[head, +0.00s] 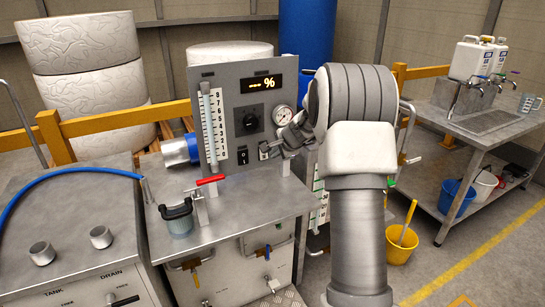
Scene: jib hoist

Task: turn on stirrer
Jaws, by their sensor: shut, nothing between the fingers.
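A grey control panel (243,92) stands at the back of a metal bench. It carries a display (262,83) reading dashes and "%", a black round knob (249,122), a dial gauge (283,117) and a small black switch (242,156) at the lower edge. The switch's on or off position is too small to tell. My gripper (265,151) is shut and empty, in front of the panel's lower right, just right of the switch and apart from it in the picture. My arm covers the area right of the panel. No stirrer is clearly identifiable.
A graduated tube (214,125) stands at the panel's left. A silver-blue cylinder (180,150) sticks out behind. The bench top's front is clear. A yellow bucket (400,244) stands right.

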